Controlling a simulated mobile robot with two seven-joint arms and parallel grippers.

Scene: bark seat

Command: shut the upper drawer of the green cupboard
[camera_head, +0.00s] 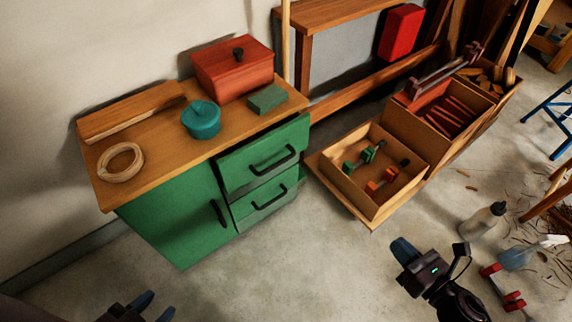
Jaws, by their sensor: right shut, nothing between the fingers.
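The green cupboard (170,215) stands against the wall at left, with a wooden top. Its upper drawer (235,170) is at the right of its front, with a dark bar handle (272,160). The upper drawer's front stands out a little from the cupboard, past the lower drawer (245,212). My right gripper (404,253) is shut and empty, above the floor, to the right of the cupboard and well apart from it. My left gripper (154,307) is at the bottom edge, partly cut off, its blue fingertips apart, in front of the cupboard and not touching it.
A red box (235,75), teal pot (201,122), green block (267,99) and wooden ring (120,163) are on the cupboard top. An open wooden crate (375,205) with clamps stands right of the drawers. A bottle (480,222) stands at right. Floor before the cupboard is clear.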

